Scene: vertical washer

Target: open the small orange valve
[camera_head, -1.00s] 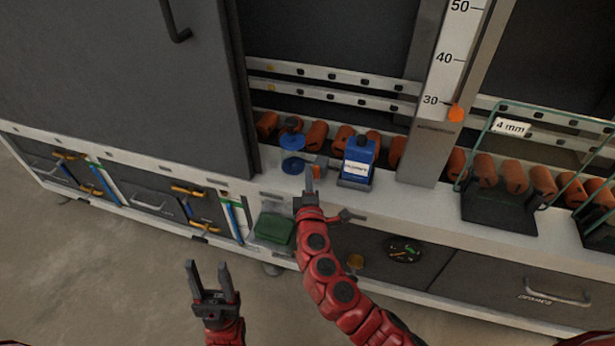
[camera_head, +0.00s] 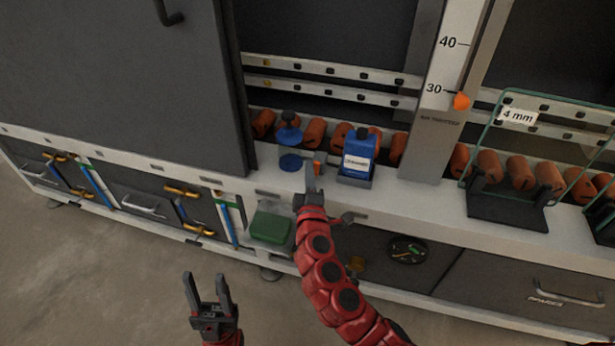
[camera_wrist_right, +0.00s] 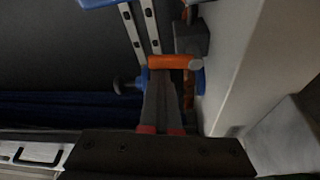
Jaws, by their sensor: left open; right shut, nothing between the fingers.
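The small orange valve (camera_head: 318,169) is on the pale ledge of the washer, just left of a blue bottle and partly hidden by my right gripper. In the right wrist view its orange handle (camera_wrist_right: 172,62) lies crosswise at the fingertips, beside a grey block and a blue part. My right gripper (camera_head: 312,168) is shut and empty. Its fingers (camera_wrist_right: 160,76) point at the handle; whether they touch it I cannot tell. My left gripper (camera_head: 207,276) is open and empty, low over the floor in front of the cabinet.
A green box (camera_head: 270,228) sits below the ledge. A glass stand marked 4 mm (camera_head: 518,116) is at right. The floor at lower left is clear.

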